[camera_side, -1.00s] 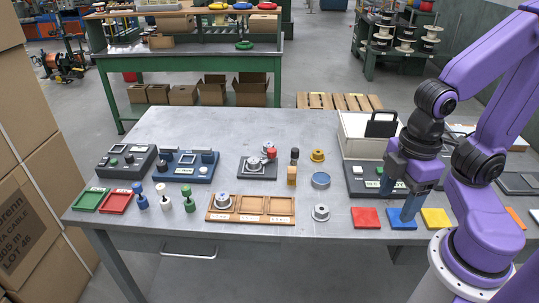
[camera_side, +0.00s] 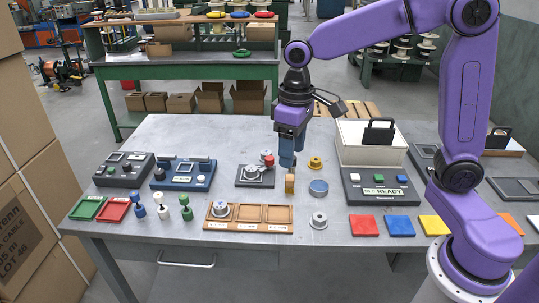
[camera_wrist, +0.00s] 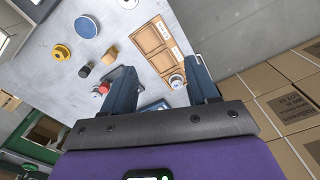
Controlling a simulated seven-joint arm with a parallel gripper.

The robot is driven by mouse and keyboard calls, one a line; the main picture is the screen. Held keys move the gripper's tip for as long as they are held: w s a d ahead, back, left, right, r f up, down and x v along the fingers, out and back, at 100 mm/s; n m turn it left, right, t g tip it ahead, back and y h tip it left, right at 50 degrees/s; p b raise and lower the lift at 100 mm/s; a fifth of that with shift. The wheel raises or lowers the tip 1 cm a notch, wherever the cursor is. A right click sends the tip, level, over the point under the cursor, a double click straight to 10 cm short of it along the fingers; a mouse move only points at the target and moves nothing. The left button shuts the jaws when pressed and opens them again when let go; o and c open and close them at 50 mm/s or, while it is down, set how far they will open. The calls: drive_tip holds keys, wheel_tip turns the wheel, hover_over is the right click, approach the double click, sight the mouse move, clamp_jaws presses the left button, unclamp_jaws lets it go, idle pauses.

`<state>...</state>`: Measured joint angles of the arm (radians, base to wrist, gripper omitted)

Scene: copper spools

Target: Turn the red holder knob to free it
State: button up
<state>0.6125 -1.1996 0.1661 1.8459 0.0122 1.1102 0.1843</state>
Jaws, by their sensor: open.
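The red knob (camera_side: 267,155) sits at the right back of the small dark holder (camera_side: 243,182), beside a silver spool part (camera_side: 252,171). The red knob also shows in the wrist view (camera_wrist: 104,87), just left of the left finger, which hides part of the holder. My gripper (camera_side: 287,163) is open and empty. It points down, above and to the right of the holder, apart from the knob. In the wrist view its two fingers (camera_wrist: 160,76) stand wide apart with nothing between them in their grip.
A wooden block (camera_side: 290,184) stands close below my gripper; a black cylinder (camera_wrist: 85,71) is near it. A yellow flanged part (camera_side: 315,162), a blue round part (camera_side: 319,187) and a wooden tray (camera_side: 250,227) are around. The table behind the holder is clear.

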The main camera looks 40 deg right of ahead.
drive_tip(key=w+d+m, duration=0.2)
drive_tip(key=w, duration=0.5)
drive_tip(key=w+d+m, duration=0.3)
drive_tip(key=w, duration=0.3)
drive_tip(key=m, duration=0.4)
approach(269, 158)
wheel_tip(269, 158, down, 9)
drive_tip(key=shift+r, duration=0.1)
drive_tip(key=c, duration=1)
